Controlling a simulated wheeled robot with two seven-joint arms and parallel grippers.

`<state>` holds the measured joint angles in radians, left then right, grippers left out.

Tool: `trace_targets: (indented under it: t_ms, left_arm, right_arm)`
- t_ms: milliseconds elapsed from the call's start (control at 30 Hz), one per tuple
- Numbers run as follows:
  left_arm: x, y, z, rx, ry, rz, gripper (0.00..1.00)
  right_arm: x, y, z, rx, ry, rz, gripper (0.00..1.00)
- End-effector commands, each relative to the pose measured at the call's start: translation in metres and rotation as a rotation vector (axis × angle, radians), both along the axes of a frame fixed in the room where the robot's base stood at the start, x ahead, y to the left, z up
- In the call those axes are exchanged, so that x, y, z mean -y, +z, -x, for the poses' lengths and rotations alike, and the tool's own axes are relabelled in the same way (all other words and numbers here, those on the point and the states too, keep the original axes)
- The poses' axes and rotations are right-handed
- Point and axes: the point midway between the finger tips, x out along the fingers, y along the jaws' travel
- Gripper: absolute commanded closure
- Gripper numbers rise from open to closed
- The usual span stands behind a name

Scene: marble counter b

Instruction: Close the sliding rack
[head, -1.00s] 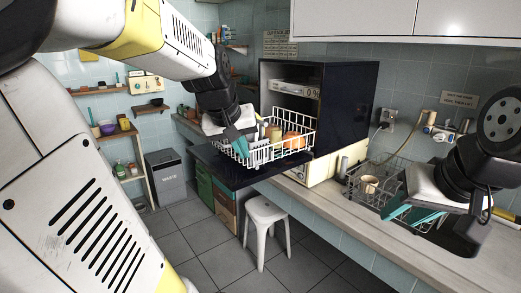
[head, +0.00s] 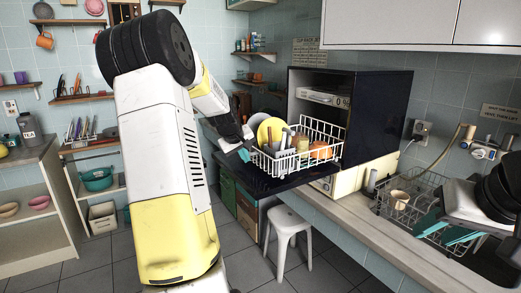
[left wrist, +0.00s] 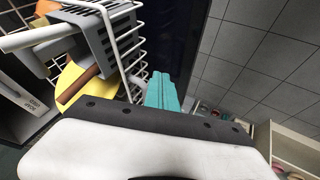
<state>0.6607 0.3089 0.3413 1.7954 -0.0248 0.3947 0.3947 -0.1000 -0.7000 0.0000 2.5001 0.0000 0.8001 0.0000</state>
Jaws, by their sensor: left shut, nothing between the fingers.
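The sliding rack (head: 335,143) is a white wire basket pulled out of the black dishwasher (head: 390,100), over its lowered dark door (head: 262,182). It holds a yellow plate (head: 270,130), a grey cutlery holder and orange dishware. My left gripper (head: 244,154) is at the rack's outer left end, its teal fingers shut and empty. In the left wrist view the fingers (left wrist: 162,92) are together close beside the rack's white wires (left wrist: 118,45); contact is unclear. My right gripper (head: 447,232) is over the sink-side drainer, its teal fingers apart and empty.
A wire drainer (head: 412,190) with a beige mug (head: 399,200) sits on the counter at the right. A white stool (head: 287,225) stands below the door. Shelves with bowls line the left wall.

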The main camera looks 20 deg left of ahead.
Motion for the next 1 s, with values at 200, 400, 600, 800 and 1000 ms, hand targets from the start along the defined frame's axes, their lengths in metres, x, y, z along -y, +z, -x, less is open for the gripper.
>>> trace_targets:
  t_ms: [200,400,600,800,1000]
  left_arm:
    - [0.015,-0.013,-0.028,0.001,-0.006,-0.001,1.0]
    - [0.023,-0.013,-0.04,0.0,-0.002,-0.001,1.0]
    - [0.025,-0.013,-0.042,-0.001,-0.001,-0.002,1.0]
    - [0.025,-0.013,-0.042,-0.001,-0.001,-0.002,1.0]
    - [0.029,-0.013,-0.047,-0.001,-0.002,-0.001,1.0]
  right_arm:
    - [0.0,0.0,0.0,0.0,0.0,0.0,0.64]
    - [0.0,0.0,0.0,0.0,0.0,0.0,0.64]
    - [0.0,0.0,0.0,0.0,0.0,0.0,0.64]
    - [0.0,0.0,0.0,0.0,0.0,0.0,0.64]
    - [0.0,0.0,0.0,0.0,0.0,0.0,0.64]
